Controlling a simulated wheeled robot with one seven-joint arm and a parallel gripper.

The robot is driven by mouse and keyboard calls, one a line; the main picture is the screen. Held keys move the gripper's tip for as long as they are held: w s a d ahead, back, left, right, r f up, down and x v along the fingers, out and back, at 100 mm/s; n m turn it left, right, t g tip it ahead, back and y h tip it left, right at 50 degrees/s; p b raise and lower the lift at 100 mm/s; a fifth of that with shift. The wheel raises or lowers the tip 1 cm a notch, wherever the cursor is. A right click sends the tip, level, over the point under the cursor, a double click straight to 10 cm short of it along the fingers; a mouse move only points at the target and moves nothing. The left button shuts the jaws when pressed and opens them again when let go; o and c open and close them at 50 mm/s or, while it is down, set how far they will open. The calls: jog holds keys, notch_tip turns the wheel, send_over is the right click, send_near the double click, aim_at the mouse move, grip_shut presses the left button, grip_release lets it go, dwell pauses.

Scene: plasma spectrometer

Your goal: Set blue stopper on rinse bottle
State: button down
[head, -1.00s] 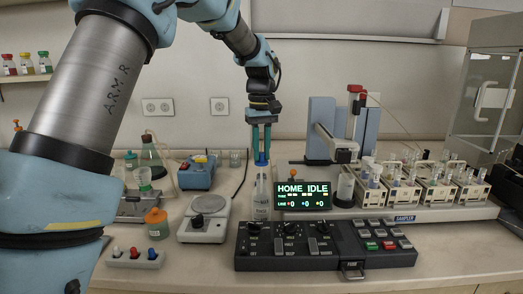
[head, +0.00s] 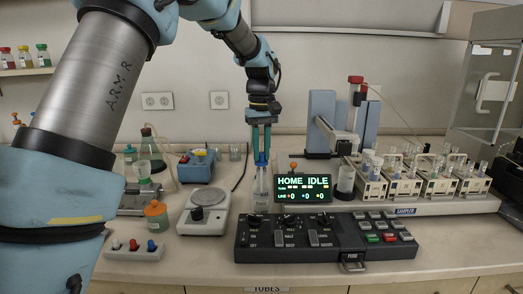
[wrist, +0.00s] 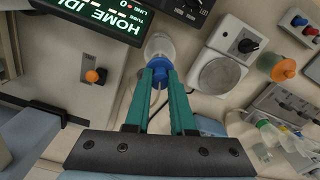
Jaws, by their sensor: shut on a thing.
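The rinse bottle (head: 262,188) is a clear, upright bottle standing on the bench, behind the black control panel and left of the display. The blue stopper (head: 261,160) is at the bottle's mouth, upright. My gripper (head: 261,152) points straight down above the bottle, its green fingers shut on the stopper. In the wrist view the stopper (wrist: 159,70) sits between the fingertips, over the clear bottle (wrist: 160,46). I cannot tell whether the stopper is fully seated.
The lit display (head: 303,189) stands close to the bottle's right. A balance (head: 205,210) is to the left, and the control panel (head: 325,236) is in front. Racks of tubes (head: 405,182) stand at the right.

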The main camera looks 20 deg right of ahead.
jog(key=shift+f+b, duration=0.7)
jog(key=shift+f, duration=0.75)
jog(key=c, duration=0.7)
grip_release()
notch_tip(320, 180, up, 11)
jog(key=shift+f+b, duration=0.1)
jog(key=shift+b, duration=0.75)
